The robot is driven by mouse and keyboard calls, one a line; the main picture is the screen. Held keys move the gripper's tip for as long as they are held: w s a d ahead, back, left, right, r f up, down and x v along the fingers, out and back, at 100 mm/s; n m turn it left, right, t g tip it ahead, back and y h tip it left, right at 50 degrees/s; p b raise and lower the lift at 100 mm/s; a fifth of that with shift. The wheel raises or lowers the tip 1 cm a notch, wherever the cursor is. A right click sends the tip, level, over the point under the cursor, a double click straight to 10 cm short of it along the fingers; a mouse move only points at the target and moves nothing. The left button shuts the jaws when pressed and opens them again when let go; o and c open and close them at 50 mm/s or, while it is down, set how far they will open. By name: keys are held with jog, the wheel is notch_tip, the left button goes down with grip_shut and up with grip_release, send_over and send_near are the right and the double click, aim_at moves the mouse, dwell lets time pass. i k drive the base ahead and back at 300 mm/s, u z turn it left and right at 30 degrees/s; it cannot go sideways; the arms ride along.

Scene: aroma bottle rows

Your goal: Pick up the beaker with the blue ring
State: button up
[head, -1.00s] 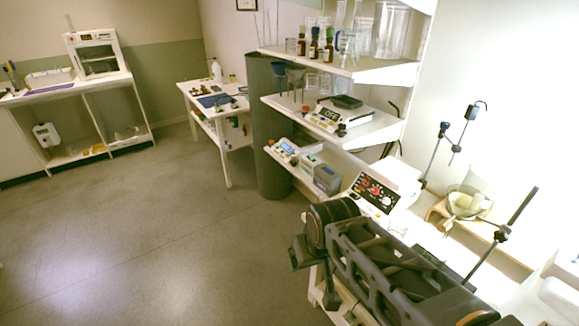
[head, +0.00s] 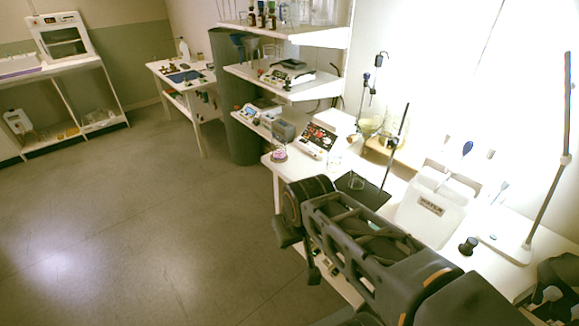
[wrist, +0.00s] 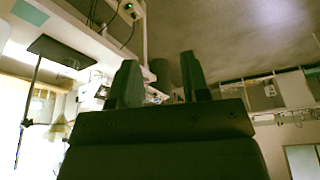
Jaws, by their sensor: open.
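I cannot make out a blue ring on any vessel. A faint clear glass vessel (head: 334,162) stands farther back. A small vessel with pink contents (head: 279,153) is at the bench's far left corner. My gripper shows in the wrist view (wrist: 161,80) with its two dark fingers apart and nothing between them. In the head view my arm hangs over the bench's front edge, and the fingers are hard to make out.
A control box with a red panel (head: 318,138) stands at the back. Shelves (head: 290,35) hold bottles and glassware. The floor (head: 150,220) at left is open.

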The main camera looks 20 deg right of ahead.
aim_at(279, 149)
jog(key=z, duration=0.35)
jog(key=i, duration=0.55)
jog(key=z, duration=0.1)
jog(key=k, duration=0.25)
jog(key=u, duration=0.2)
jog(key=i, duration=0.2)
jog(key=z, duration=0.9)
jog(key=k, duration=0.4)
jog(key=u, duration=1.4)
jog(key=i, duration=0.55)
jog(key=u, duration=0.05)
